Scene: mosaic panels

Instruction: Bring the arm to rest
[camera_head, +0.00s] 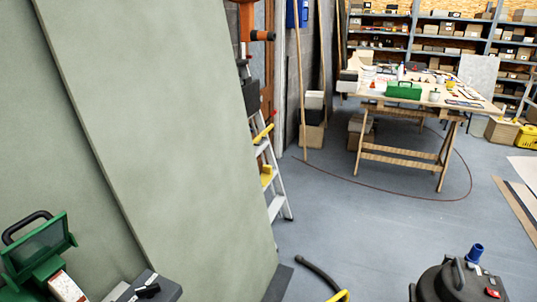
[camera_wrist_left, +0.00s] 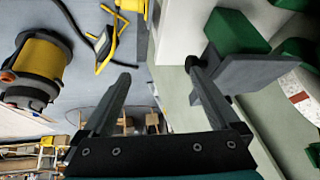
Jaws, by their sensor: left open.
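My left gripper (camera_wrist_left: 160,72) shows in the left wrist view, with its two dark fingers spread wide and nothing between them. One finger overlaps a dark grey plate (camera_wrist_left: 238,74) in the picture; I cannot tell whether they touch. In the head view I cannot clearly make out the left gripper. A small black object (camera_head: 148,289) sits at the lower left there, and I cannot tell what it is. My right gripper is in neither view.
A large grey-green panel (camera_head: 170,130) fills the head view's left side. An open green case (camera_head: 38,250) is at lower left. A ladder (camera_head: 277,185) and a cluttered trestle table (camera_head: 468,112) stand farther off. A vacuum (camera_head: 455,282) stands at lower right. Mid-floor is mostly clear.

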